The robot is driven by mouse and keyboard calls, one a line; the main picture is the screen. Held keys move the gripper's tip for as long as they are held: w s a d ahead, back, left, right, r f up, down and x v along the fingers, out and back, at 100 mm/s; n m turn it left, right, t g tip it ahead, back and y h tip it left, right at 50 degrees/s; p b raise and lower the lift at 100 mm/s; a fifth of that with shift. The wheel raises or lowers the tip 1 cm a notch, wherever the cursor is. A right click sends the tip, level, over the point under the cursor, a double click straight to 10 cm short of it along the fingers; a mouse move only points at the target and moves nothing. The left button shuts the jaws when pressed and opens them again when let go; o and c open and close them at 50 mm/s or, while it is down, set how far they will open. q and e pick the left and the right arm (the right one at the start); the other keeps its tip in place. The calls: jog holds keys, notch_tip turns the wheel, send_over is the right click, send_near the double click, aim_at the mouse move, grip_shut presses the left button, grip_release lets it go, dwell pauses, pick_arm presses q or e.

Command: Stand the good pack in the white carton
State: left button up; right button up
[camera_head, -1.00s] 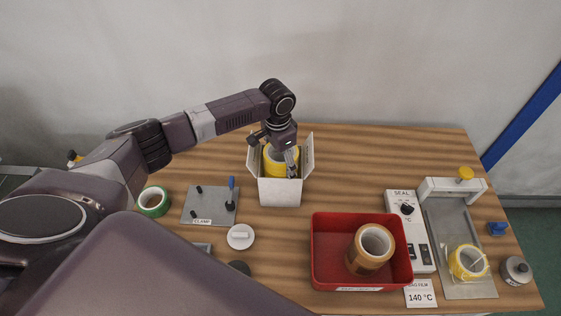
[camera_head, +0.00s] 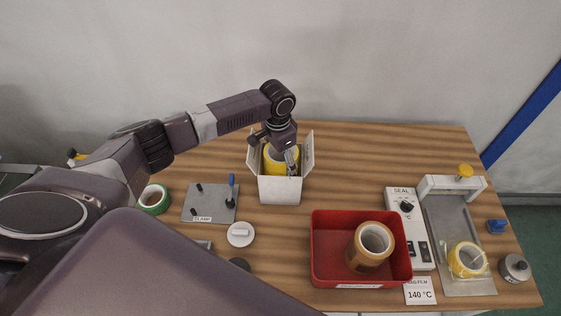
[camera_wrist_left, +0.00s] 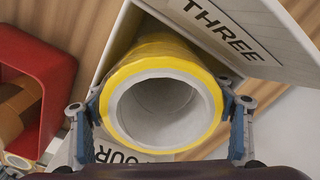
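The white carton (camera_head: 280,191) stands upright with its flaps open at the back middle of the table. A yellow tape pack (camera_head: 268,163) is inside it, its top end showing above the front wall. My left gripper (camera_head: 292,160) reaches down into the carton's mouth from above. In the left wrist view, its two fingers lie against opposite sides of the yellow pack (camera_wrist_left: 150,62), which has a pale hollow core. The carton flap (camera_wrist_left: 240,30) reads "THREE". The pack's lower end is hidden inside the carton. My right gripper is not in view.
A red tray (camera_head: 328,268) holds a brown tape pack (camera_head: 362,259). A clamp plate (camera_head: 208,208), green roll (camera_head: 154,200) and white lidded disc (camera_head: 240,235) lie left.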

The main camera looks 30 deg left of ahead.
aim_at(274, 162)
pick_arm(q)
jog(key=o, duration=0.5)
jog(key=shift+o, duration=0.7)
jog(key=shift+r, duration=0.1)
notch_tip(274, 162, up, 7)
jog(key=p, duration=0.4)
dwell(0.6)
